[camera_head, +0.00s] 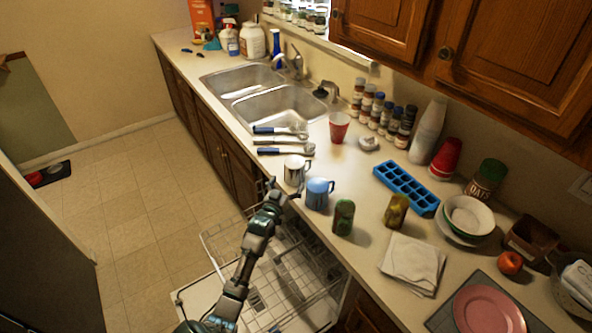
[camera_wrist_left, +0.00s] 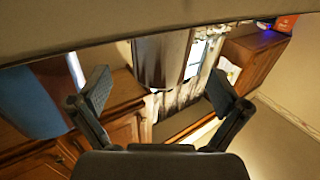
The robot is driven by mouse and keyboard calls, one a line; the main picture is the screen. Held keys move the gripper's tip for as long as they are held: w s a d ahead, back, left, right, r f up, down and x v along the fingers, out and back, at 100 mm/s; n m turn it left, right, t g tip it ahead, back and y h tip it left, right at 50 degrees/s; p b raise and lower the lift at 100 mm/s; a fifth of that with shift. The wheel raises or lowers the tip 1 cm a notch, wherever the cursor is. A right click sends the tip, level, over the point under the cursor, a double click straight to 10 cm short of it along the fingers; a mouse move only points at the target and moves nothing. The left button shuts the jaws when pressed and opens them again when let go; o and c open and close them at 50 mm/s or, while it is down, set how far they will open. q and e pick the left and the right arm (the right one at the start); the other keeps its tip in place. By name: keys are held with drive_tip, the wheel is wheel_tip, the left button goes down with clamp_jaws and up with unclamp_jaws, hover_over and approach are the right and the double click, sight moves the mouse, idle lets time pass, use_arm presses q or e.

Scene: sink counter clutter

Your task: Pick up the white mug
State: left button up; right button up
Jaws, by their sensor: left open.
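The white mug (camera_head: 294,171) looks shiny and stands upright on the counter near its front edge. A blue mug (camera_head: 319,194) stands close beside it to the right. My left gripper (camera_head: 284,188) is open and empty at the counter's front edge, just in front of the white mug. In the left wrist view the two fingers of my left gripper (camera_wrist_left: 158,92) are spread wide apart. A blurred blue shape shows behind the left finger there. I cannot tell from these frames whether a finger touches the white mug. My right gripper is out of view.
Blue-handled utensils (camera_head: 280,130) lie behind the white mug. A red cup (camera_head: 339,127) stands farther back. A green can (camera_head: 343,217) stands right of the blue mug. An open dishwasher rack (camera_head: 270,285) is below the counter edge, under my left arm. The double sink (camera_head: 283,103) is beyond.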

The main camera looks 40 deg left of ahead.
sight(290, 176)
use_arm(q)
drive_tip(key=x, duration=0.5)
drive_tip(key=shift+w+a, duration=0.2)
drive_tip(key=shift+w, duration=0.15)
drive_tip(key=shift+s+r, duration=0.1)
drive_tip(key=c, duration=1.3)
